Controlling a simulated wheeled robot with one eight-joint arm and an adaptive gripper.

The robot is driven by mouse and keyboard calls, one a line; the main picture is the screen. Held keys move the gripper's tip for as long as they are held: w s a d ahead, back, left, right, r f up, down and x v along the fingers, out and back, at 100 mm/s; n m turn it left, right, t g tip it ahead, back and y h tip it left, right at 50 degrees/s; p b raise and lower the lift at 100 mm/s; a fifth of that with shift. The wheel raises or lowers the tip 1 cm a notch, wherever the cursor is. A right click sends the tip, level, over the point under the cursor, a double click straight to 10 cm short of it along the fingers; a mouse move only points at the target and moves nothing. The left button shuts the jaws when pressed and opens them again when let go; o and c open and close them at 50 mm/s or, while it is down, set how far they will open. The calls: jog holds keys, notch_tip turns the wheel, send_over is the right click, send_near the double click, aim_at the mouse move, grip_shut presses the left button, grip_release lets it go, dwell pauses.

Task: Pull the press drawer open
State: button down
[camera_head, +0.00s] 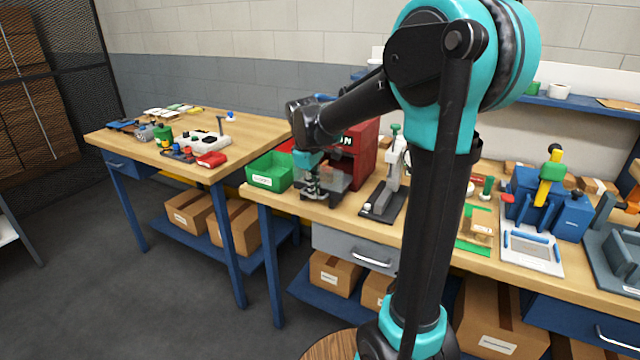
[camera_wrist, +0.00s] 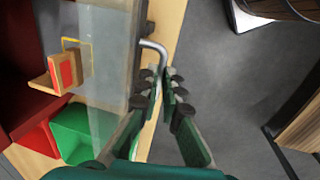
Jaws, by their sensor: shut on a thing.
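The red press (camera_head: 362,150) stands near the left end of the long workbench. A clear see-through part, apparently its drawer (camera_head: 338,182), shows in front of the red body. In the wrist view the clear panel (camera_wrist: 108,50) fills the left, with a bent grey metal handle (camera_wrist: 157,50) at its right edge. My gripper (camera_head: 312,190) is at the front of the press; in the wrist view its two fingers (camera_wrist: 162,88) are shut around the handle. The handle is hidden in the head view.
A green bin (camera_head: 268,181) sits left of the press, close to my gripper. A small black-based press (camera_head: 378,203) stands to the right. The bench edge is beneath my gripper; open grey floor (camera_wrist: 225,85) lies to the right in the wrist view.

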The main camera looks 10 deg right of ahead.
jog(key=c, duration=1.9)
grip_release()
jog(key=r, duration=0.4)
jog(key=s+a+r, duration=0.1)
jog(key=r, duration=0.6)
jog(key=shift+s+a+r, duration=0.15)
jog(key=shift+s+r, duration=0.2)
jog(key=shift+s, duration=0.05)
jog(key=s+d+f+m+t, duration=0.1)
jog(key=s+d+f+m, duration=0.2)
jog(key=s+f, duration=0.3)
jog(key=s+d+f+m, duration=0.4)
jog(key=s+f, duration=0.3)
jog(key=f, duration=0.3)
jog(key=s+d+f+m+t+y, duration=0.1)
jog(key=s+d+f+m, duration=0.2)
jog(key=s+f, duration=0.4)
jog(key=shift+d+f+m+t, duration=0.15)
jog(key=shift+d+f, duration=0.05)
jog(key=shift+f, duration=0.25)
jog(key=shift+d+f+m+t, duration=0.15)
jog(key=shift+f, duration=0.25)
